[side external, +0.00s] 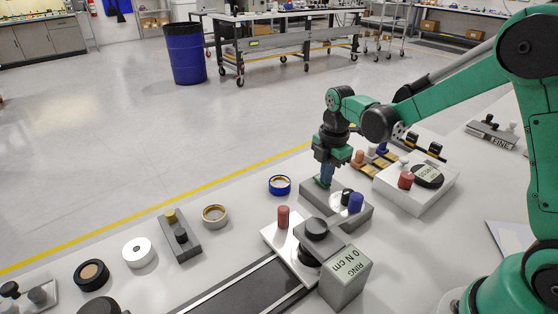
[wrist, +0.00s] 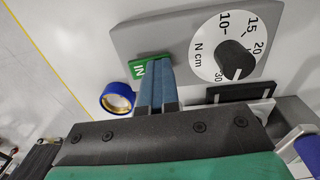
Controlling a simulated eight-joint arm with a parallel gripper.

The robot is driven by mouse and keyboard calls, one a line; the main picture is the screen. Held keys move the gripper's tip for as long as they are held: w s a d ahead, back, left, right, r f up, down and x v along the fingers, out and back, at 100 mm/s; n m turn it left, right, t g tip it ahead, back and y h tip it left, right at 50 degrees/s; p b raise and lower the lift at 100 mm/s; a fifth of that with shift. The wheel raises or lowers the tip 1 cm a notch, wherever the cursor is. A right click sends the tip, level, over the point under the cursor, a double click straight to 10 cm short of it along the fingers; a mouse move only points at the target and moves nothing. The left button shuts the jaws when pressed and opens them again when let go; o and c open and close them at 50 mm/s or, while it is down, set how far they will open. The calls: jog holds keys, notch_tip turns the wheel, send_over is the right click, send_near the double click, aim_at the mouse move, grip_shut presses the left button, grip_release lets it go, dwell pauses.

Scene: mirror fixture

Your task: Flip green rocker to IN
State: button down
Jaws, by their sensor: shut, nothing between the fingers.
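The green rocker (wrist: 139,70) is set in a grey box (wrist: 145,38), left of the box's white dial, with the letters IN showing on its left part. In the side external view the rocker shows as a small green patch (side external: 317,182) on the grey box (side external: 362,217). My gripper (wrist: 157,84) is shut and empty, its blue fingers pointing down at the rocker. In the side external view my gripper (side external: 325,184) is right at the rocker. The fingers hide the rocker's right part. I cannot tell whether they touch it or which way it is tilted.
A blue-and-yellow ring (side external: 280,185) lies to the left. A red post (side external: 283,217) and a RING readout box (side external: 346,278) stand in front.

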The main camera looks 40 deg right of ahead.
jog(key=shift+w, duration=0.8)
jog(key=shift+r, duration=0.1)
notch_tip(320, 180, up, 14)
dwell(0.4)
jog(key=shift+w+g, duration=0.2)
jog(key=shift+g, duration=0.1)
notch_tip(320, 180, down, 14)
dwell(0.7)
